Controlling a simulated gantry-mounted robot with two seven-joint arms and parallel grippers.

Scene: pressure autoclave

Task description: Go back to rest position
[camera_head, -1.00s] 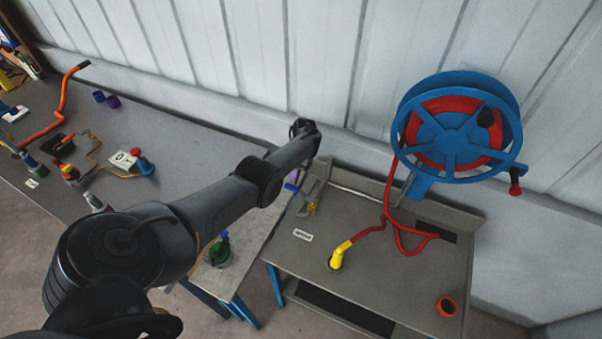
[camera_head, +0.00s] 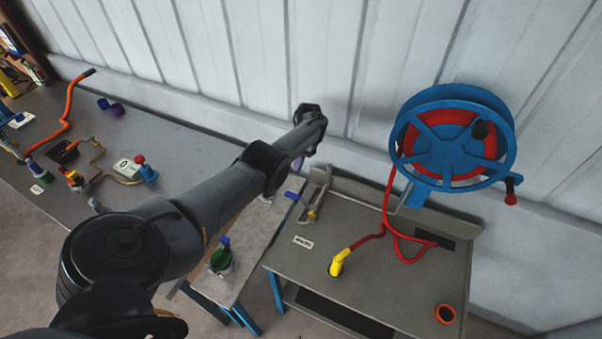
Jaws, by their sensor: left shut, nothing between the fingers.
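My left arm reaches from the lower left up toward the wall. My left gripper (camera_head: 308,116) is at its far end, raised in front of the white wall panels, above the back edge of the grey bench. It is shut and holds nothing that I can see. Its fingers are small and dark here. A small purple patch shows just below the wrist, and I cannot tell what it is. My right gripper is not in view.
A blue and red hose reel (camera_head: 452,145) hangs on the wall. A cluttered table (camera_head: 190,150) stands left.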

